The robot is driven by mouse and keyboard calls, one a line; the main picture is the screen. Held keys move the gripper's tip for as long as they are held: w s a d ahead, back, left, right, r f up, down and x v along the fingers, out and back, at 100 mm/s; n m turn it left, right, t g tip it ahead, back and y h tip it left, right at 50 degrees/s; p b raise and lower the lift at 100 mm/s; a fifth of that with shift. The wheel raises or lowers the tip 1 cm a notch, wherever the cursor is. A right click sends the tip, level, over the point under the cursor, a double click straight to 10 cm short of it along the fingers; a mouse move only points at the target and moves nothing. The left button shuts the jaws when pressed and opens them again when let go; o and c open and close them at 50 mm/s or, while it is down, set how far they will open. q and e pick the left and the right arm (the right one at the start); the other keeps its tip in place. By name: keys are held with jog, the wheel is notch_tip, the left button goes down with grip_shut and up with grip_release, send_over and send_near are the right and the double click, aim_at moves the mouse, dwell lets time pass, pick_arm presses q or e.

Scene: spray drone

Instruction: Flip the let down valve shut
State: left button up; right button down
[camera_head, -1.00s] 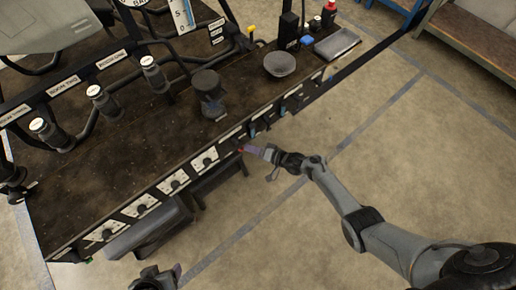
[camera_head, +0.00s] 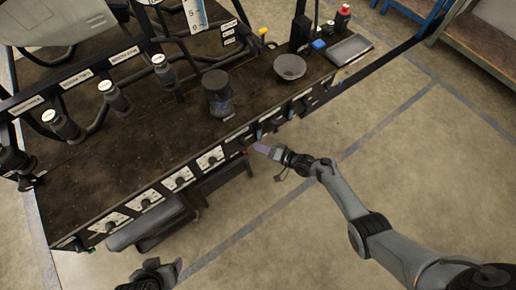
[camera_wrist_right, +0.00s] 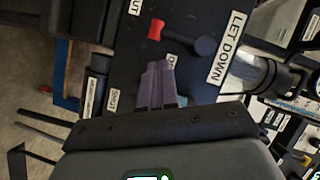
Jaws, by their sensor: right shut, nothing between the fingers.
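The let down valve is on the front panel of the workbench. In the right wrist view its black lever (camera_wrist_right: 188,38) runs from a round pivot at right to a red tip (camera_wrist_right: 156,28) at left, beside the white "LET DOWN" label (camera_wrist_right: 227,48). My right gripper (camera_wrist_right: 160,68) has its purple fingers together and empty, just below the lever in that picture; I cannot tell whether they touch it. In the head view the right gripper (camera_head: 257,147) is at the bench's front edge. My left gripper (camera_head: 177,266) is low at the bottom, partly cut off, its jaws unclear.
The workbench (camera_head: 110,170) carries a dark cylinder (camera_head: 217,93), a grey bowl (camera_head: 290,66), a flat tray (camera_head: 349,49) and a red-capped bottle (camera_head: 343,14). Dial plates (camera_head: 179,179) line its front. The floor (camera_head: 420,180) right of my right arm is clear.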

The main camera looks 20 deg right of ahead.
pick_arm(q)
jog(key=r+p, duration=0.3)
jog(key=d+r+p, duration=0.1)
jog(key=r, duration=0.1)
pick_arm(e)
jog(key=v, duration=1.1)
jog(key=shift+w+d+r, duration=0.2)
jog(key=shift+d+r, duration=0.1)
jog(key=shift+d, duration=0.2)
pick_arm(q)
jog(key=shift+a, duration=0.15)
